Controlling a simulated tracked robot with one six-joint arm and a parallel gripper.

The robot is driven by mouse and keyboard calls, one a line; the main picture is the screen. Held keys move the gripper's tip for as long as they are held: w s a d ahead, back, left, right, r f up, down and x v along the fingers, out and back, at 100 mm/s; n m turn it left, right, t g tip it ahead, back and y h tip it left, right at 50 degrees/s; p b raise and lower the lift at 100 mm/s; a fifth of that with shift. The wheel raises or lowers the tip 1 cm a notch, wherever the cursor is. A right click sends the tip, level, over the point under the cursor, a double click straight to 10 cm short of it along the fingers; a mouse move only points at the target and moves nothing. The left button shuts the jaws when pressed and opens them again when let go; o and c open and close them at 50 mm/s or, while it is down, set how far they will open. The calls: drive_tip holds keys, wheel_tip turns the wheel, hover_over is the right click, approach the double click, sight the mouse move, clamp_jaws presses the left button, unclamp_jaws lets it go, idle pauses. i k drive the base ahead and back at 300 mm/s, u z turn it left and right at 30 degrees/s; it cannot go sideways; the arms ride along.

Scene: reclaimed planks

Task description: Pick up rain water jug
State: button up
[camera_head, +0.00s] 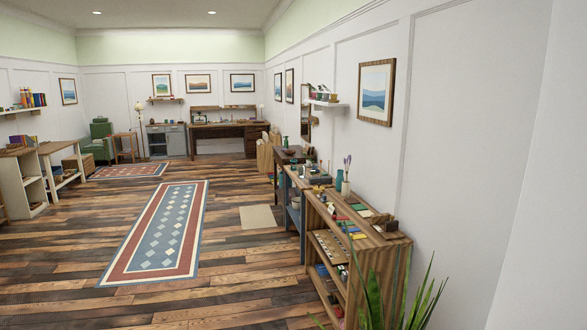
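I cannot make out a rain water jug for certain in the head view. A small teal vessel (339,181) stands upright on the furniture along the right wall. It is too small to tell whether it is a jug. A pale vase (346,187) with purple stems stands beside it. My gripper is not in view.
A wooden shelf unit (376,262) with several small items stands at the right wall, with a green plant (385,305) in front. A patterned rug (160,235) lies on the open plank floor. A desk (228,133) and a green armchair (101,141) are at the back.

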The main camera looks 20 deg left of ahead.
sight(302, 166)
drive_tip(key=u, duration=0.3)
drive_tip(key=k, duration=0.8)
drive_tip(key=u, duration=0.6)
drive_tip(key=k, duration=0.55)
drive_tip(key=u, duration=0.4)
drive_tip(key=i, duration=2.35)
drive_tip(key=u, duration=0.15)
